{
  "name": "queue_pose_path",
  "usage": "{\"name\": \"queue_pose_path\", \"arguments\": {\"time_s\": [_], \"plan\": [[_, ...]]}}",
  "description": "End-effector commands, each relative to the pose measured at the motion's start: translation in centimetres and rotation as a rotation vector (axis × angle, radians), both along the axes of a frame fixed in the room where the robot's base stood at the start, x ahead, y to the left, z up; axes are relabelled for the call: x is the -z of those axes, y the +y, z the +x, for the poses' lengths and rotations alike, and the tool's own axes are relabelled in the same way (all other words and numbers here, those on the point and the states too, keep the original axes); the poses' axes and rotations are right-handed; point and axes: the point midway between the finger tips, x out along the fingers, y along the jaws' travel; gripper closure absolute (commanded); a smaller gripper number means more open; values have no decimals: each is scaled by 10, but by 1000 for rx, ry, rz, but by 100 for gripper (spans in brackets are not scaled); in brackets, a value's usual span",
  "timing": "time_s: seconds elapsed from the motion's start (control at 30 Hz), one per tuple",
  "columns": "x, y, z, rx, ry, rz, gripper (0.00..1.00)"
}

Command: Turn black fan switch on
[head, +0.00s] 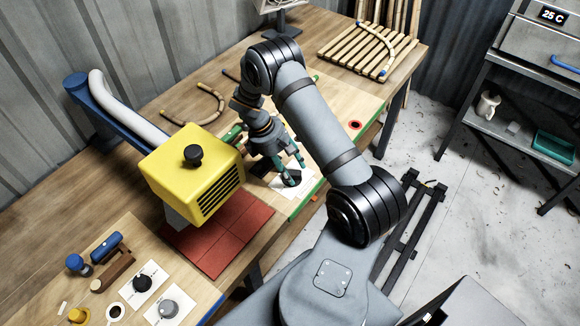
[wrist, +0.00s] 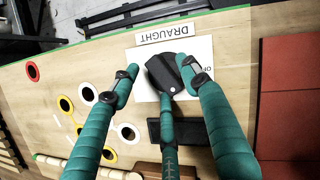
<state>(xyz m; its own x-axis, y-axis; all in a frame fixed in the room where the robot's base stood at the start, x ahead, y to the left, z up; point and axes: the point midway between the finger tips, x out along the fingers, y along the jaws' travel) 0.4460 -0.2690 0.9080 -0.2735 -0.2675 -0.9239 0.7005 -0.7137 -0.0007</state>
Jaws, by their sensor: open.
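A black rotary switch (wrist: 174,73) sits on a white plate (wrist: 143,60) labelled "DRAUGHT" in the wrist view. Part of a second label starting "OF" shows at its right. My gripper (wrist: 160,76) has three teal fingers. They are spread around the switch, one at the left, one over its right side and one at the bottom. I cannot tell whether any finger touches it. In the head view my gripper (head: 292,172) points down over the white plate (head: 304,185) near the bench's front edge, and the switch is mostly hidden by the fingers.
A yellow box (head: 190,172) with a black top knob stands left of my gripper, above red tiles (head: 222,238). A black knob (head: 142,282) and a grey knob (head: 168,307) sit on cards at lower left. Coloured rings (wrist: 66,104) surround holes in the bench.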

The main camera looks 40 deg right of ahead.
Motion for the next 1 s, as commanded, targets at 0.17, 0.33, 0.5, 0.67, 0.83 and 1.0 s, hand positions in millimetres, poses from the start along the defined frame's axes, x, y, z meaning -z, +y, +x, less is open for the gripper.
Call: {"name": "queue_pose_path", "arguments": {"time_s": [0.17, 0.33, 0.5, 0.67, 0.83, 1.0], "plan": [[0, 0, 0, 0, 0, 0, 54], [0, 0, 0, 0, 0, 0, 63], [0, 0, 0, 0, 0, 0, 73], [0, 0, 0, 0, 0, 0, 82], [0, 0, 0, 0, 0, 0, 92], [0, 0, -1, 0, 1, 0, 100]]}}
